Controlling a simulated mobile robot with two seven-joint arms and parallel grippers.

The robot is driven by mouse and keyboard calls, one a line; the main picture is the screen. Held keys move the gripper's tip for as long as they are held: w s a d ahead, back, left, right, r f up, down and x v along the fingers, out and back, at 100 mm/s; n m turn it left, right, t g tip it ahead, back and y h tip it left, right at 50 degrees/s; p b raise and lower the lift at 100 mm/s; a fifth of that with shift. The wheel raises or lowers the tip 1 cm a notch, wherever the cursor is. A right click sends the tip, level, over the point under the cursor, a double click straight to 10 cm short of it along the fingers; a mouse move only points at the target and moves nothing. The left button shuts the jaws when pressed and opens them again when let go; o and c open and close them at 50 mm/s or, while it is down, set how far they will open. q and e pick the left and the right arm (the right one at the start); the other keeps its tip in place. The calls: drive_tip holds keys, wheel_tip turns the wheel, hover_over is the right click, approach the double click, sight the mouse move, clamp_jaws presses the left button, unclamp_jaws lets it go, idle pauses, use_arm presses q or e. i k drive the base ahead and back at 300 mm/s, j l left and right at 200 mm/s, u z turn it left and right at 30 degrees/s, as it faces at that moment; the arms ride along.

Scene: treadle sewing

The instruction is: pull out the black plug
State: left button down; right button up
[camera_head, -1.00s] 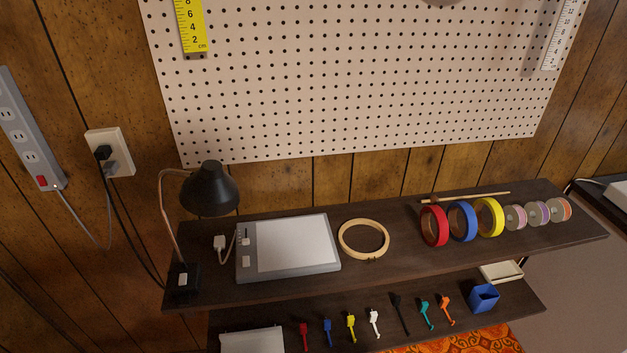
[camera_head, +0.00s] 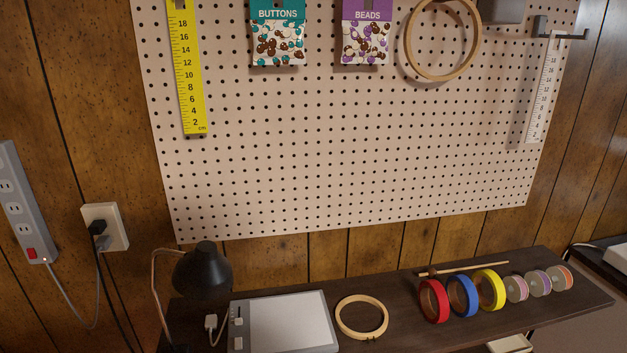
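The black plug (camera_head: 97,228) sits in the upper part of the white wall outlet (camera_head: 118,226) at the left, with its black cord hanging down the wall. A grey plug (camera_head: 103,243) sits just below it in the same outlet, and its grey cord runs toward the power strip. The black plug partly covers the grey one. Neither of my grippers is in view.
A grey power strip (camera_head: 27,205) with a red switch hangs on the wall left of the outlet. A black desk lamp (camera_head: 203,270) stands on the dark shelf (camera_head: 405,318) to the right and below. The shelf also bears a tablet (camera_head: 285,322), a wooden hoop (camera_head: 361,316) and tape rolls (camera_head: 462,296).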

sight(97, 227)
drive_tip(key=u, duration=1.25)
